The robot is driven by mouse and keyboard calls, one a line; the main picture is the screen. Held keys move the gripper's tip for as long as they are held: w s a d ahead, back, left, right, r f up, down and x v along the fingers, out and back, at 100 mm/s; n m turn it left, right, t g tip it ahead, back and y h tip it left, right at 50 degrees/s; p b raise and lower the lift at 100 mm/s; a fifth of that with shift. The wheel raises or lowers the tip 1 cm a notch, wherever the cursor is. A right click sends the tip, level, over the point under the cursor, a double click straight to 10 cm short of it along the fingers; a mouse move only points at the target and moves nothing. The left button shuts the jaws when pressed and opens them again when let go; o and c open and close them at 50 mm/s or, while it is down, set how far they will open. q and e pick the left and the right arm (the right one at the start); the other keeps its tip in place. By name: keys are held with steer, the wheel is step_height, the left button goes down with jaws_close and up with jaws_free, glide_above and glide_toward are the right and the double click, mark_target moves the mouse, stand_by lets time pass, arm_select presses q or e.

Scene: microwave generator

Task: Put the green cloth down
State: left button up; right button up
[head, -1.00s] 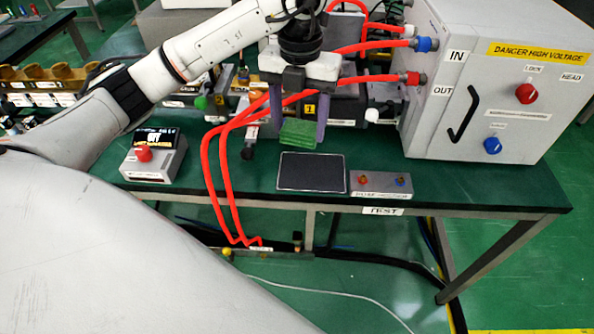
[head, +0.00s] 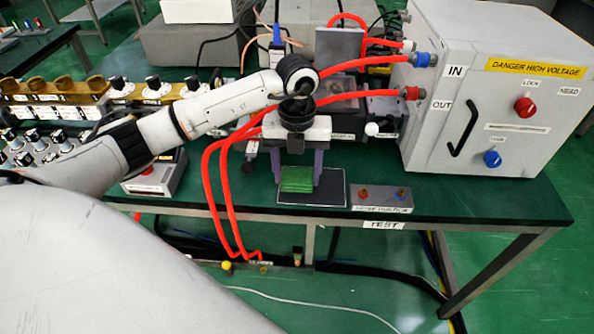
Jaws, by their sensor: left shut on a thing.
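The green cloth (head: 297,181) is a small folded block between the purple fingers of my left gripper (head: 298,176). The gripper points down and is shut on the cloth. The cloth is over the left part of a dark rectangular mat (head: 334,192) with a pale edge, near the front of the green bench. It looks low over the mat, but I cannot tell whether it touches it. My right gripper does not show.
Red hoses (head: 222,200) loop down beside the gripper on the left. A grey box with two knobs (head: 381,198) sits right of the mat. A large high-voltage cabinet (head: 483,95) stands at the right. The bench's front edge (head: 470,222) is close.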

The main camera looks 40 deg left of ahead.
mark_target(297, 177)
arm_select(q)
steer(key=shift+f, duration=0.1)
steer(key=o, duration=1)
steer(key=shift+r, duration=0.25)
step_height(297, 177, up, 12)
steer(key=shift+f, duration=0.15)
